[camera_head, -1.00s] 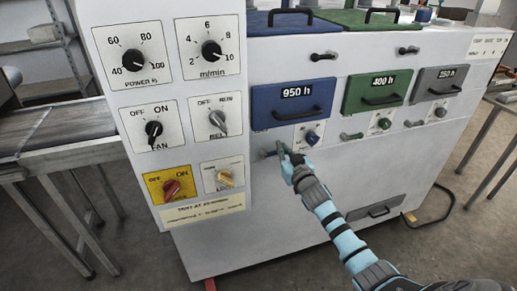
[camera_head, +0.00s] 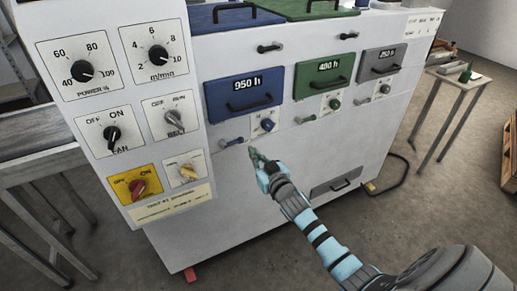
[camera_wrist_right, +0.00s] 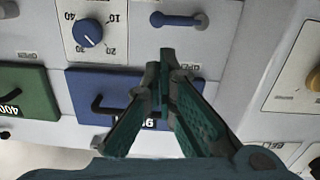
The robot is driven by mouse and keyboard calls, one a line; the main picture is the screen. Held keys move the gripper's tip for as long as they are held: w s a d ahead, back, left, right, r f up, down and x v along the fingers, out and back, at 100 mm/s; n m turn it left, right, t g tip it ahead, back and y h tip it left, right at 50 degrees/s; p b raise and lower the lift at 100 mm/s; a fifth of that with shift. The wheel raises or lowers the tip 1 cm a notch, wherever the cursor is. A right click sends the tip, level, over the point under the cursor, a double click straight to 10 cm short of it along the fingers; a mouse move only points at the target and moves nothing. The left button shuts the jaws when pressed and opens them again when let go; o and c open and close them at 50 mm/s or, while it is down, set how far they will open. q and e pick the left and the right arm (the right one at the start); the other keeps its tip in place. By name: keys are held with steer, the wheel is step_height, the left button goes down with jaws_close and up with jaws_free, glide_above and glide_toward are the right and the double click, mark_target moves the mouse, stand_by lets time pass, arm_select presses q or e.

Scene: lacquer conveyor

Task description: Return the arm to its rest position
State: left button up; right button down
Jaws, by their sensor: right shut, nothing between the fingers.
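My right gripper (camera_head: 254,153) is in front of the white machine's front panel, below the blue drawer marked 950 h. Its dark green fingers are shut and empty; they also show in the right wrist view (camera_wrist_right: 165,62). In the head view the fingertips are just right of and below the blue lever handle (camera_head: 231,142), apart from it. The same lever shows beyond the fingertips in the wrist view (camera_wrist_right: 178,20). My right arm reaches in from the lower right. My left gripper is not in view.
The white machine (camera_head: 230,215) fills the middle, with a panel of knobs at left. The blue drawer (camera_head: 243,95), green drawer (camera_head: 324,72) and grey drawer (camera_head: 379,60) line its front. A small table (camera_head: 448,82) stands at right. Floor is open at lower right.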

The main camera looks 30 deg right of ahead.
steer(key=shift+w+a+f, duration=0.15)
steer(key=shift+w+a, duration=0.05)
steer(key=shift+w, duration=0.05)
steer(key=s+f+g, duration=0.3)
steer(key=s+f, duration=0.3)
steer(key=f, duration=0.5)
steer(key=s+f+g, duration=0.3)
steer(key=s+f, duration=0.3)
steer(key=f, duration=0.4)
steer(key=s+f+g, duration=0.3)
steer(key=s+f, duration=0.3)
steer(key=f, duration=0.5)
steer(key=s+a+f+g, duration=0.2)
steer(key=s+f, duration=0.2)
steer(key=s, duration=0.7)
steer(key=s+a+f+g, duration=0.2)
steer(key=s+f, duration=0.2)
steer(key=s, duration=0.7)
steer(key=s+a+f+g, duration=0.2)
steer(key=s+f, duration=0.3)
steer(key=s, duration=0.7)
steer(key=shift+g+y, duration=0.4)
steer(key=shift+g, duration=0.2)
